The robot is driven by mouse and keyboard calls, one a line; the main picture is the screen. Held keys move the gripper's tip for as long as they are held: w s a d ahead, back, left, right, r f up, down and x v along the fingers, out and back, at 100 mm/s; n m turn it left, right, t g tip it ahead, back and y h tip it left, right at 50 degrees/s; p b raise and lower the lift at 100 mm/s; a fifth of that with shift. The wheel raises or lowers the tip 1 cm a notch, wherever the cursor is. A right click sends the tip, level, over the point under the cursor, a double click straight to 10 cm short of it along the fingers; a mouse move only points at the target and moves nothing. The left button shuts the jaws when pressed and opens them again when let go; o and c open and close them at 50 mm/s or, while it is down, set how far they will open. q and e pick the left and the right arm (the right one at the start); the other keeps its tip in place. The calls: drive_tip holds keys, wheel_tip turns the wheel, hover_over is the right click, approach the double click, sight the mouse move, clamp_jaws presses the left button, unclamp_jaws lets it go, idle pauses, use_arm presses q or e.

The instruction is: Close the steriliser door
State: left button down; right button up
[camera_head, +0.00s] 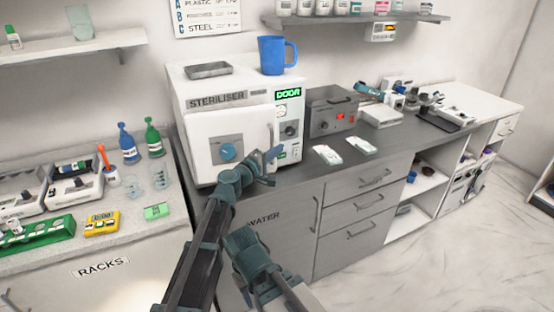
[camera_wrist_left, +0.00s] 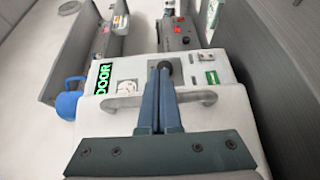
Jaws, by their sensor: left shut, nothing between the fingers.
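The steriliser (camera_head: 243,85) is a white box on the grey counter, with a green lit DOOR sign. Its white door (camera_head: 203,161) has a blue knob and a bar handle at the right edge. The door stands out from the body at the front; I cannot tell whether it is fully closed. My left gripper (camera_head: 274,154) is shut and empty at the door's handle side. In the left wrist view, its fingers (camera_wrist_left: 162,72) cross over the grey bar handle (camera_wrist_left: 118,101); contact is unclear.
A blue mug (camera_head: 271,56) and a metal tray (camera_head: 208,70) sit on top of the steriliser. A grey unit (camera_head: 331,112) stands to its right, with two small packets in front. A bench with racks and bottles (camera_head: 153,140) is at the left.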

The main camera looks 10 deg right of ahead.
use_arm(q)
drive_tip(key=shift+w+d, duration=0.25)
drive_tip(key=shift+w, duration=1)
